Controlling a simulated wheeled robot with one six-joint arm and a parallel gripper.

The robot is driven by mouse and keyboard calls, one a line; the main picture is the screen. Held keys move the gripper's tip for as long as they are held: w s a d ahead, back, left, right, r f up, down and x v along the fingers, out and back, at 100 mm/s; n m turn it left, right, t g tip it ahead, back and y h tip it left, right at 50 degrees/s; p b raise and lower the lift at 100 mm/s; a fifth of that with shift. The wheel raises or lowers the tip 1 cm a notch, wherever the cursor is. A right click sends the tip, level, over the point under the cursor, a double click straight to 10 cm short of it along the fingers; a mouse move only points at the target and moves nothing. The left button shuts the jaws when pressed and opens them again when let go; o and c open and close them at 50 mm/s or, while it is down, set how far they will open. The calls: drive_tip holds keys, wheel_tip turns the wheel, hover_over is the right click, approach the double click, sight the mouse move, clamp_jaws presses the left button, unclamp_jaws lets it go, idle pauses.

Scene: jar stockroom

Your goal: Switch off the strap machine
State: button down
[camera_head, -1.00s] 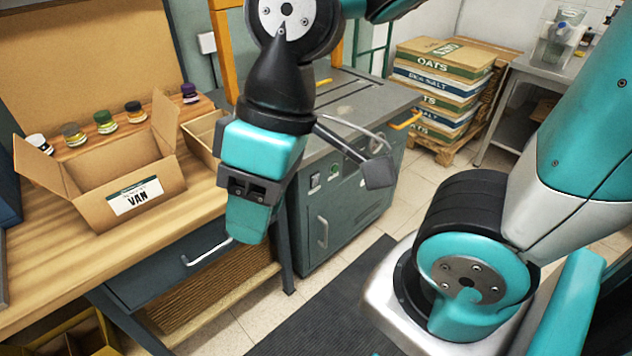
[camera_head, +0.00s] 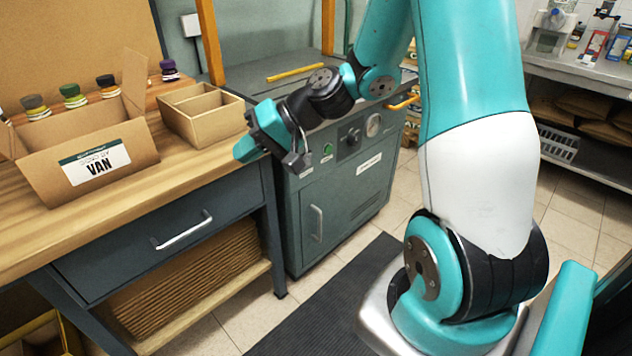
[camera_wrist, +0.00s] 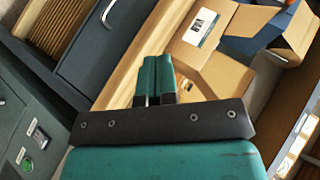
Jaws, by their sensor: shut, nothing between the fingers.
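The strap machine (camera_head: 345,200) is a grey-green cabinet with a flat top, standing right of the wooden bench. Its front panel carries a green button (camera_head: 327,149), a black knob (camera_head: 353,137), a round gauge (camera_head: 373,125) and a white label. My gripper (camera_head: 246,149) is shut and empty, left of the panel and above the bench's right end. My wrist hides the panel's left part in the head view. In the wrist view the shut fingers (camera_wrist: 155,80) point toward the bench; the green button (camera_wrist: 27,165) and a dark switch on a pale plate (camera_wrist: 40,137) show at lower left.
An open VAN carton (camera_head: 90,160), several small jars and a divided cardboard box (camera_head: 201,114) stand on the bench (camera_head: 150,192). A drawer handle (camera_head: 183,230) sticks out below. A dark mat (camera_head: 325,310) lies on the floor before the machine. A steel shelf stands at right.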

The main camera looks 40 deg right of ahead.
sight(310, 158)
drive_tip(key=d+f+m+t+h+b, duration=0.3)
drive_tip(key=d+f+m, duration=0.2)
drive_tip(key=d, duration=0.5)
drive_tip(key=s+d+f+m+t+h+b, duration=0.1)
drive_tip(key=d+f+m+t+h+b, duration=0.2)
drive_tip(key=d+f, duration=0.6)
drive_tip(key=d+f+m+t+h+b, duration=0.3)
drive_tip(key=d+f+m, duration=0.3)
drive_tip(key=d, duration=0.4)
drive_tip(key=shift+s+d+f+m+b, duration=0.35)
drive_tip(key=shift+f+m+b, duration=0.1)
drive_tip(key=shift+b, duration=0.25)
drive_tip(key=w, duration=0.9)
drive_tip(key=w+f, duration=0.1)
drive_tip(key=w, duration=0.4)
drive_tip(key=shift+a+f+b, duration=0.1)
drive_tip(key=shift+b, duration=0.3)
